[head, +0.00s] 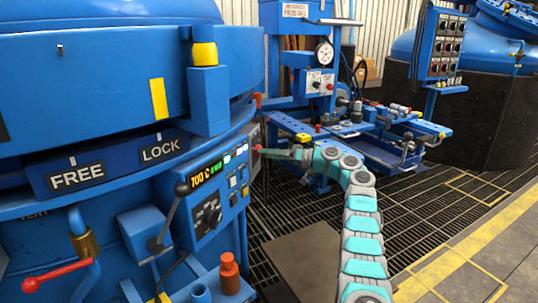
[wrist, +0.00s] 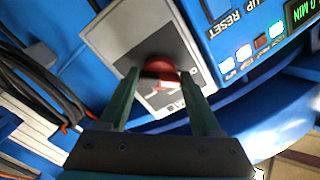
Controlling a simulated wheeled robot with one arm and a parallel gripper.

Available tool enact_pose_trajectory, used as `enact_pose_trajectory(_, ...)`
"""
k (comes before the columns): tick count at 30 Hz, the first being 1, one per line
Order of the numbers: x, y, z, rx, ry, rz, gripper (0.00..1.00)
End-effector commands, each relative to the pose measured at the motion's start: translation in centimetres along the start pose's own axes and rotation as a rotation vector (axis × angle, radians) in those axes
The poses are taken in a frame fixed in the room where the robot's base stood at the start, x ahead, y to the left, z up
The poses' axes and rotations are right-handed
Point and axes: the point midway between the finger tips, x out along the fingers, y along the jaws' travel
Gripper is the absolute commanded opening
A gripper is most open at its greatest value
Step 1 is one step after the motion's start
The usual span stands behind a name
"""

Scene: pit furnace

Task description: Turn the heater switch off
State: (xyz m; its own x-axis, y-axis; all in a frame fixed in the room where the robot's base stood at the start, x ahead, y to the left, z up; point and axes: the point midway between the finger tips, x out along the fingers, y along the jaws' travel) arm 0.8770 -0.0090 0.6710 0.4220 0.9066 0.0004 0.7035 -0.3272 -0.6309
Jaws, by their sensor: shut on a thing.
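A red switch handle (wrist: 159,68) sits on a grey and white plate (wrist: 120,38) in the wrist view; I take it for the heater switch. My gripper (wrist: 160,75) has one finger on each side of the handle and is shut on it. In the head view my gripper (head: 268,152) reaches in from the right to the side of the blue control panel (head: 205,190). The switch itself is mostly hidden there, with a bit of red at the fingertips. The lettering on the plate is partly covered, so I cannot read the switch position.
The furnace's FREE/LOCK collar (head: 120,163) and a black-knobbed lever (head: 178,200) are left of my arm. A red-brown bottle-shaped part (head: 229,273) is below the panel. A blue workbench machine (head: 370,140) stands behind. Grating floor (head: 440,205) is open at right.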

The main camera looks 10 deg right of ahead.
Motion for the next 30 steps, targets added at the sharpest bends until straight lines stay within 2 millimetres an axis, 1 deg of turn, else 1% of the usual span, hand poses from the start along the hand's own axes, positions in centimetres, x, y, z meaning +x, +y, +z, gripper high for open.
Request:
enact_pose_trajectory(1, 0.1, 0.1, 0.3, 0.002, -0.005, -0.001, 0.09)
enact_pose_trajectory(6, 0.1, 0.1, 0.3, 0.002, -0.005, -0.001, 0.09)
enact_pose_trajectory(7, 0.1, 0.1, 0.3, 0.002, -0.005, 0.000, 0.68)
enact_pose_trajectory(14, 0.1, 0.1, 0.1, 0.001, -0.002, 0.000, 0.94)
enact_pose_trajectory(23, -0.1, 0.1, 0.0, 0.001, -0.001, 0.001, 0.95)
enact_pose_trajectory(26, -0.7, 0.1, 0.0, 0.000, 0.001, 0.002, 0.95)
enact_pose_trajectory(30, -2.3, 0.2, 0.1, 0.000, 0.003, 0.003, 0.95)
